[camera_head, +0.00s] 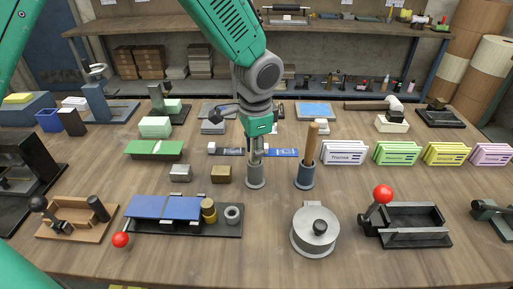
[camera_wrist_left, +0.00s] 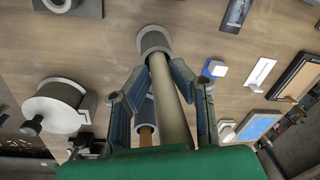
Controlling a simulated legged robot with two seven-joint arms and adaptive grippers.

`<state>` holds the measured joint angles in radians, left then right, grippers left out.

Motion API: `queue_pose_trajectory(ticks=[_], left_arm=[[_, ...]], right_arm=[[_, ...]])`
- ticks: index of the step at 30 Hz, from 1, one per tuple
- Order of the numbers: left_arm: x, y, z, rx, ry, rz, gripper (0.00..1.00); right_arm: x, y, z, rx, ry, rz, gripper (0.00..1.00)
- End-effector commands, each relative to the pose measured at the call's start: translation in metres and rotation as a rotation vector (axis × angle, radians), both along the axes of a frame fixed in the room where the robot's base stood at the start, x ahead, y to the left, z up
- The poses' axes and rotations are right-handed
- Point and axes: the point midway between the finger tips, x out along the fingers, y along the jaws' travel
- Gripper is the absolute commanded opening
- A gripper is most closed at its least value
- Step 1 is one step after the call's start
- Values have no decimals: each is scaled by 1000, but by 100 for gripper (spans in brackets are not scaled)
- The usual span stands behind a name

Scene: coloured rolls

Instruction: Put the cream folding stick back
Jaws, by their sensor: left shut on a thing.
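The cream folding stick (camera_wrist_left: 172,100) is a long pale rod. My left gripper (camera_head: 255,150) is shut on it and points straight down above the grey round holder (camera_head: 255,177). In the left wrist view the rod runs between the two fingers (camera_wrist_left: 160,82), its far end at the mouth of the grey holder (camera_wrist_left: 154,38). How deep it sits in there is hard to tell. In the head view the fingers hide most of the rod. My right gripper is not in view.
Just right stands a blue holder (camera_head: 305,176) with a brown wooden stick (camera_head: 309,142) upright in it. Coloured card stands (camera_head: 344,152) line the right.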

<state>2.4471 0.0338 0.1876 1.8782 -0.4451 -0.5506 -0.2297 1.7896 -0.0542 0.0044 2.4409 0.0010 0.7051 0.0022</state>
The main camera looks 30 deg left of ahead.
Motion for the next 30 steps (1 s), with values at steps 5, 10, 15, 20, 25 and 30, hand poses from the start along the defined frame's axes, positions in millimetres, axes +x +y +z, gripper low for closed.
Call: queue_pose_trajectory(ticks=[5,10,15,20,25,30], left_arm=[[0,-2,-4,4,1,-1,0],[0,-2,-7,4,1,-1,0],[0,-2,-10,2,-1,-1,0],[1,-3,-13,2,-1,-1,0],[1,-2,-17,2,-1,-1,0],[1,-2,-22,3,2,-1,0]], right_arm=[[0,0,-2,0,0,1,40],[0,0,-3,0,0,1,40],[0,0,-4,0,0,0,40],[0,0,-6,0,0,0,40],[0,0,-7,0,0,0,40],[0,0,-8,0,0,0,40]])
